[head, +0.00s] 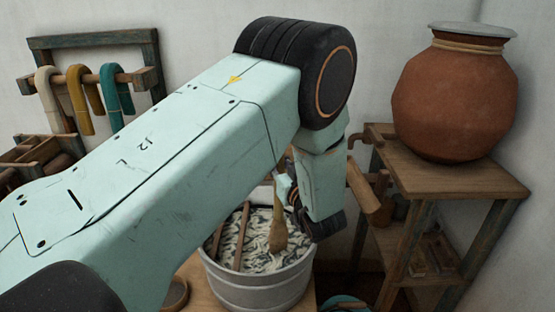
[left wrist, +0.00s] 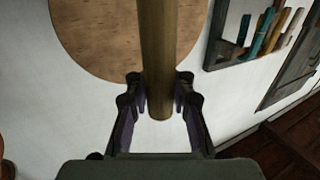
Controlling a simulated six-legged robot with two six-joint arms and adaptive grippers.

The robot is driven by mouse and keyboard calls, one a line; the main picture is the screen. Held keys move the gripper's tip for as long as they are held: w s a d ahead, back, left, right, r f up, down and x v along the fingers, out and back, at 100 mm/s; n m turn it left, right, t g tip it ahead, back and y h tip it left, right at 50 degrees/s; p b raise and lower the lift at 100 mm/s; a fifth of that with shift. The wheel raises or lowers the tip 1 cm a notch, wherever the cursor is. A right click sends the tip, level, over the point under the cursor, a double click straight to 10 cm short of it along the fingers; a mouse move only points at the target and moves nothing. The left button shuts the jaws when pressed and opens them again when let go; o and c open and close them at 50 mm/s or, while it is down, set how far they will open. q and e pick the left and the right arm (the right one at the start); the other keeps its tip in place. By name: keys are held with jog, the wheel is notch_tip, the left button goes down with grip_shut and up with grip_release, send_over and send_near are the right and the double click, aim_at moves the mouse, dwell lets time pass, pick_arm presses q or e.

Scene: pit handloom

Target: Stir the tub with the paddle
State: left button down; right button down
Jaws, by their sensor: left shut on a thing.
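The metal tub (head: 262,291) stands low at the middle, filled with white and dark swirled stuff. The paddle (head: 278,234) stands nearly upright, its wide lower end in the tub's contents. Its upper part is hidden behind my left arm. My left gripper (head: 288,190) is above the tub, mostly covered by my arm. In the left wrist view my left gripper (left wrist: 158,98) is shut around the paddle's round wooden shaft (left wrist: 158,50), with a finger on each side. My right gripper is not in view.
Two brown sticks (head: 243,238) lie in the left of the tub. A large clay jar (head: 458,100) stands on a wooden shelf stand (head: 470,180) at the right. Coloured skeins (head: 82,98) hang on a wall rack at the left. A round wooden surface (left wrist: 100,45) shows behind the shaft.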

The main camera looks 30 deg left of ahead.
pick_arm(q)
jog(key=shift+s+f+b, duration=0.1)
jog(key=shift+f+b, duration=2.3)
jog(key=shift+f, duration=1.3)
jog(key=shift+d, duration=0.1)
